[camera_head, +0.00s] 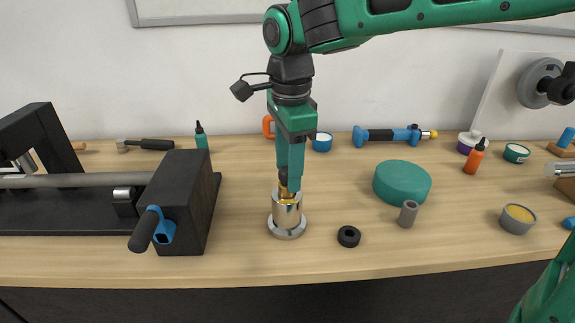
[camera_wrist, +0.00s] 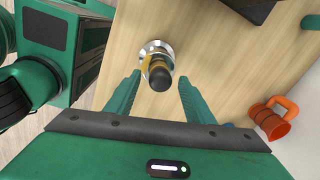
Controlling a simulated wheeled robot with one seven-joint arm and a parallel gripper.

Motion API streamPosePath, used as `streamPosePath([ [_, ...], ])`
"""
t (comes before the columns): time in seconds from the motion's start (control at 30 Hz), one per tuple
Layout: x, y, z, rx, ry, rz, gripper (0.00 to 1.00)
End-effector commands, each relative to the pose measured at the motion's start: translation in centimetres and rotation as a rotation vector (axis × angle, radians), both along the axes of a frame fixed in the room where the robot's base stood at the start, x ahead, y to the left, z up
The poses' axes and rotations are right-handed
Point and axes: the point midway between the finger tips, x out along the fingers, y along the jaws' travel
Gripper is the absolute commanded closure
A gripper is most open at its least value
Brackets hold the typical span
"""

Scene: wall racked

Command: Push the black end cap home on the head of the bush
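A silver stand (camera_head: 287,214) with a round flange stands on the bench; it also shows in the wrist view (camera_wrist: 147,50). A brass-yellow piece, seemingly the bush (camera_wrist: 156,59), rises upright from it. A black end cap (camera_wrist: 159,78) is on top of the bush; how far down it sits I cannot tell. My gripper (camera_head: 291,188) points down over the stand, its fingers hiding much of the cap and bush in the head view. In the wrist view my gripper (camera_wrist: 160,80) is open, a finger on each side of the cap, with visible gaps.
A black vise-like block (camera_head: 185,195) with a handle stands at left. A black ring (camera_head: 349,236), a grey tube (camera_head: 408,214) and a green round block (camera_head: 402,181) stand at right. An orange mug (camera_wrist: 274,119) is behind. The bench in front of the stand is clear.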

Motion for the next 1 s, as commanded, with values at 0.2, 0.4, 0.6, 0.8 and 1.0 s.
streamPosePath([
  [0.2,0.0,0.0,1.1,0.001,-0.002,0.000,0.52],
  [0.4,-0.1,0.0,4.6,0.003,-0.003,0.000,0.52],
  [0.6,-0.3,-0.1,8.1,0.002,-0.002,-0.001,0.52],
  [0.8,-0.4,-0.1,10.2,0.001,-0.001,0.000,0.52],
  [1.0,-0.5,-0.2,10.7,0.000,0.002,0.000,0.52],
])
